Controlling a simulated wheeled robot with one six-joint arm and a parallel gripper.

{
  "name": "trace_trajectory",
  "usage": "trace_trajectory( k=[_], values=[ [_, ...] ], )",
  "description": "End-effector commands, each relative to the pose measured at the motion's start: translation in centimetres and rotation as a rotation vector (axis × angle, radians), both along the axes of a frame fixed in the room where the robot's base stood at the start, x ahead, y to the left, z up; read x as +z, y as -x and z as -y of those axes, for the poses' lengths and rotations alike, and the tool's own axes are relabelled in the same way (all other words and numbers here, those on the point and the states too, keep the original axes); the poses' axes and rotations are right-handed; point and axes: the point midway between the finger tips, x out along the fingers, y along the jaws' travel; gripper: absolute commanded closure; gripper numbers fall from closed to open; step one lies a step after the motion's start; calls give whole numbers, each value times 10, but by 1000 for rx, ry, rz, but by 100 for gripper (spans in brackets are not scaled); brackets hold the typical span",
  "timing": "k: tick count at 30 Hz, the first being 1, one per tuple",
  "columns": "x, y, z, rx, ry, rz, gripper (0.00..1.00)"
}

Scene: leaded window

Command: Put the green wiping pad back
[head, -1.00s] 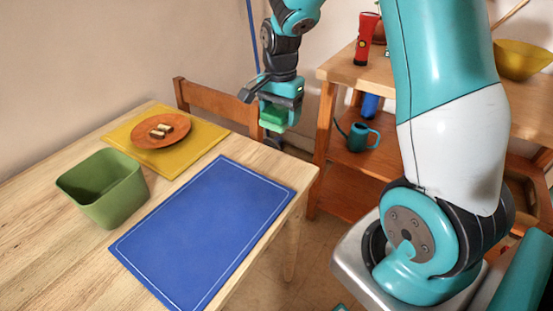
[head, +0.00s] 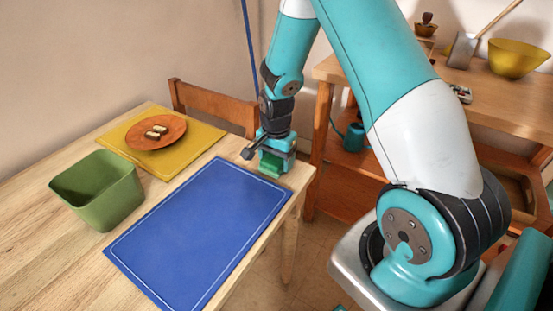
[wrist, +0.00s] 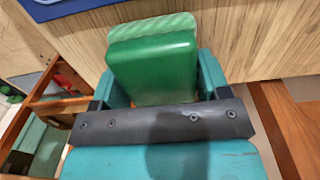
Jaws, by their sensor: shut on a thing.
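The green wiping pad (head: 271,169) is held between the fingers of my gripper (head: 274,160). In the head view it is low at the far right corner of the wooden table, just beyond the blue mat (head: 200,230). In the wrist view the pad (wrist: 152,62) fills the space between the teal fingers, with a paler, striped layer along its far side. The table top shows behind it there. I cannot tell whether the pad touches the table.
A green bin (head: 98,205) stands on the table's left part. Behind it, an orange plate (head: 140,138) with small pieces lies on a yellow mat (head: 190,155). A chair (head: 213,102) stands behind the table. A wooden shelf unit (head: 400,95) with a yellow bowl (head: 517,58) is at right.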

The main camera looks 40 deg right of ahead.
Motion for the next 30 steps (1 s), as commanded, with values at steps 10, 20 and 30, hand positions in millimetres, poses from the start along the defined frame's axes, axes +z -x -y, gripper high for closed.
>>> trace_trajectory(
  k=[10,20,30],
  values=[
    [-3,0,0,0,0,-1,5],
    [3,0,0,0,0,0,5],
    [69,-1,0,0,1,5,5]
  ],
)
